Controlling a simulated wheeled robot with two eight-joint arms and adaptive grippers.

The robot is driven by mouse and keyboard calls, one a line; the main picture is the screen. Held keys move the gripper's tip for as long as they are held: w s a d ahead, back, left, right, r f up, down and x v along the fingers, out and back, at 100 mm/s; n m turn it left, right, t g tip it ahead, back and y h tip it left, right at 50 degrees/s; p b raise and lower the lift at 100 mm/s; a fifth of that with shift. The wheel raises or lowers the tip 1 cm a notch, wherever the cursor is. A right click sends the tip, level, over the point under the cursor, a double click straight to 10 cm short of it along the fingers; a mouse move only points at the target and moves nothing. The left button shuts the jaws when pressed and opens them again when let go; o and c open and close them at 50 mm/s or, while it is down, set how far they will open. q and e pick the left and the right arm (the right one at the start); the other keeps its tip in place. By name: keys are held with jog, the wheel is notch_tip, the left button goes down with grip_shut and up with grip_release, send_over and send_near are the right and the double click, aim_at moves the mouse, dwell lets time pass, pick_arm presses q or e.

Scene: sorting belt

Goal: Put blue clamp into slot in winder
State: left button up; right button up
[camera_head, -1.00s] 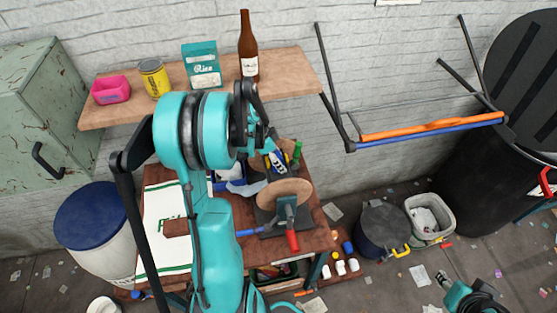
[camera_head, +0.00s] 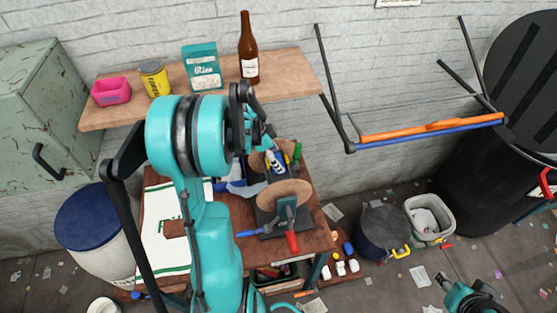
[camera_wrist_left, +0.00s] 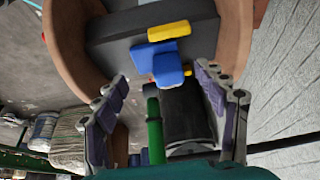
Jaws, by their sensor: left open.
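The winder (camera_head: 285,192) stands on the wooden table, with round wooden discs and a dark body. In the left wrist view its wooden rim and black body (camera_wrist_left: 110,37) fill the top. The blue clamp (camera_wrist_left: 168,66), with yellow parts, lies against or just in front of that black body; I cannot tell whether it sits in a slot.
A shelf (camera_head: 290,72) with a bottle (camera_head: 249,50), rice box, can and pink bowl is above the table. A green cylinder (camera_wrist_left: 155,130) stands close to my left fingers. My right arm (camera_head: 472,300) shows at the bottom right, over littered floor.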

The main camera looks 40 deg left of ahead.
pick_arm(q)
jog(key=v, duration=1)
jog(key=s+d+r+n+t+y, duration=0.1)
jog(key=s+d+n, duration=0.3)
jog(key=d, duration=0.8)
jog(key=s+d+r+n+t+y, duration=0.1)
jog(key=s+d+r+n+t, duration=0.1)
jog(key=d, duration=1.1)
jog(key=s+n+p, duration=0.1)
jog(key=s, duration=0.1)
jog(key=shift+s+r+n+t+y, duration=0.25)
jog(key=shift+r+n+t+y, duration=0.05)
jog(key=shift+r+n+y, duration=0.1)
jog(key=shift+f, duration=0.1)
notch_tip(320, 180, down, 20)
jog(key=b, duration=2)
